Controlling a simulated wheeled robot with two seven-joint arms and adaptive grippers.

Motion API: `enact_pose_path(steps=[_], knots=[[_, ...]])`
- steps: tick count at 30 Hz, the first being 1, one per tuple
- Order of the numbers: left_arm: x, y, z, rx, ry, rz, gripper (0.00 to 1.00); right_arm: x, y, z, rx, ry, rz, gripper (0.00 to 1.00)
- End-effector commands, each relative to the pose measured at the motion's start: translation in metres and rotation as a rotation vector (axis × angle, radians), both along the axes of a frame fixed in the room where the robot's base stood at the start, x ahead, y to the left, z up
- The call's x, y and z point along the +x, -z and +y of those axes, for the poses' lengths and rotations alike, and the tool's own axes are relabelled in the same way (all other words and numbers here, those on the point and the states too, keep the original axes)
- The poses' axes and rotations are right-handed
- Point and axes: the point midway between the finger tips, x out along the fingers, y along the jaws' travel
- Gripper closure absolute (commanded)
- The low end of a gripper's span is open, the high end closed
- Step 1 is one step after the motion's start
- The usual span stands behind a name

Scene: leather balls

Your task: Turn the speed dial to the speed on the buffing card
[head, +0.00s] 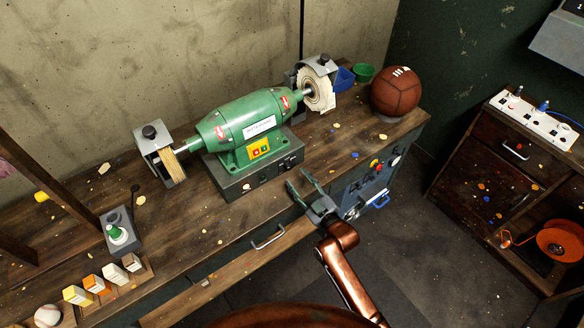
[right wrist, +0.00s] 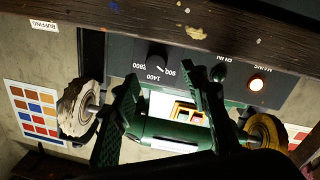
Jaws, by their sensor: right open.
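My right gripper (head: 299,181) is open and empty in front of the grinder's base (head: 236,187). In the right wrist view its fingers (right wrist: 162,76) point toward the dial, apparently not touching it. My left gripper is not in view.
The green buffing machine (head: 242,122) has a wheel at each end. A lit lamp (right wrist: 256,83) is on the panel. Several small bottles or boxes (head: 94,284) stand at the left front. Floor right of the bench is clear.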

Motion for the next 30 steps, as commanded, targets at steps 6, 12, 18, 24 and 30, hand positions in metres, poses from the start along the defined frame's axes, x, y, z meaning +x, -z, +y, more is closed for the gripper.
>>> enact_pose_path(steps=[6,12,18,24,30], knots=[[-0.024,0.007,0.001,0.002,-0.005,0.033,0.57,0.030,0.002,0.013,0.002,0.009,0.002,0.59],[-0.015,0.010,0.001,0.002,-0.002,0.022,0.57,0.044,0.001,0.022,0.001,0.008,0.001,0.59],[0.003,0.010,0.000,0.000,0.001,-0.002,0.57,0.046,0.001,0.024,0.000,0.006,0.002,0.59],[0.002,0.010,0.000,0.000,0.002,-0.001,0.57,0.046,0.001,0.025,0.000,0.005,0.001,0.66],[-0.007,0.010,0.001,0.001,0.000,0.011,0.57,0.045,0.001,0.025,0.000,0.005,0.001,0.80]])
